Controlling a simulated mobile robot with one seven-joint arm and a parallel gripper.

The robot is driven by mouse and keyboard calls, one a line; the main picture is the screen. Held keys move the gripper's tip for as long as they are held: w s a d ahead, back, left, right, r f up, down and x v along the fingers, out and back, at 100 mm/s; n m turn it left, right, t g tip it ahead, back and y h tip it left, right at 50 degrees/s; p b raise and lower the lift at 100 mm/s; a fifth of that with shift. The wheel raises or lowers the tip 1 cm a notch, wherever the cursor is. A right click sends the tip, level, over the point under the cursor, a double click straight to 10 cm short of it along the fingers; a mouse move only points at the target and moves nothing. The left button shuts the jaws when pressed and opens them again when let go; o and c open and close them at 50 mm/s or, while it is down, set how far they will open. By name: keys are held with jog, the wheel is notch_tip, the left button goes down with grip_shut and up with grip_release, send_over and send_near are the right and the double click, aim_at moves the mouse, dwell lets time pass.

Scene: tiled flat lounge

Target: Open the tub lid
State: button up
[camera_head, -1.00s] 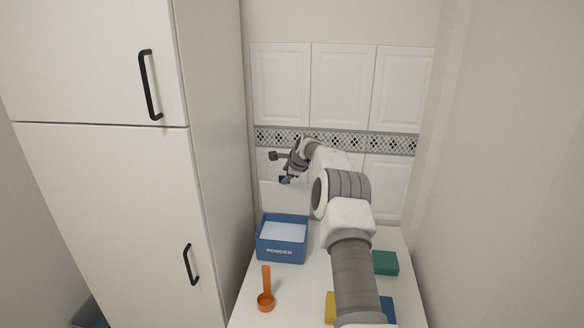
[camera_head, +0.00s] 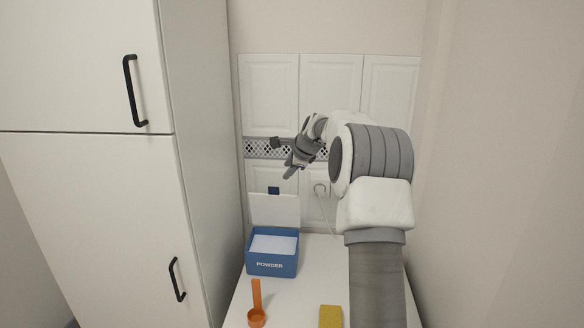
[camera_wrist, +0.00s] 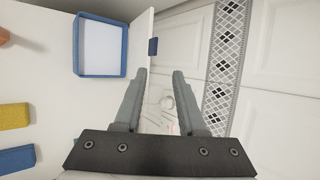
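The blue tub (camera_head: 271,264) labelled POWDER stands on the white counter, with a white fill inside. Its white lid (camera_head: 274,210) stands upright at the tub's back edge, with a dark blue tab (camera_head: 274,191) at its top. In the wrist view the tub (camera_wrist: 76,45) is at upper left, and the lid (camera_wrist: 143,48) shows edge-on with its tab (camera_wrist: 153,47). My gripper (camera_head: 289,172) is above and to the right of the lid, apart from it. In the wrist view its fingers (camera_wrist: 160,75) are spread with nothing between them.
An orange scoop (camera_head: 257,308) lies in front of the tub. A yellow block (camera_head: 330,317) is on the counter near my arm; a blue block (camera_wrist: 16,159) shows in the wrist view. A tall white cabinet (camera_head: 95,215) borders the left, and a tiled wall is behind.

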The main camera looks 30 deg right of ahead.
jog(key=shift+v, duration=1.75)
jog(key=s+a+r+n+g, duration=0.1)
jog(key=s+a+r+n, duration=0.25)
jog(key=s+a, duration=0.35)
jog(key=s+a+r+n, duration=0.2)
jog(key=s+a+n, duration=0.35)
jog(key=a, duration=0.35)
jog(key=s+a+r+n+g, duration=0.1)
jog(key=s+a+r+n, duration=0.1)
jog(key=s+a+n, duration=0.4)
jog(key=s+a+n+g+y, duration=0.1)
jog(key=s+a+n, duration=0.2)
jog(key=s+a, duration=0.6)
jog(key=s+d+f+n, duration=0.2)
jog(key=s+f, duration=0.2)
jog(key=s, duration=0.4)
jog(key=s+d+f+n+h, duration=0.1)
jog(key=s+d+f+n, duration=0.1)
jog(key=s, duration=0.5)
notch_tip(320, 180, down, 2)
jog(key=shift+s+d+n, duration=0.4)
jog(key=shift+n, duration=0.2)
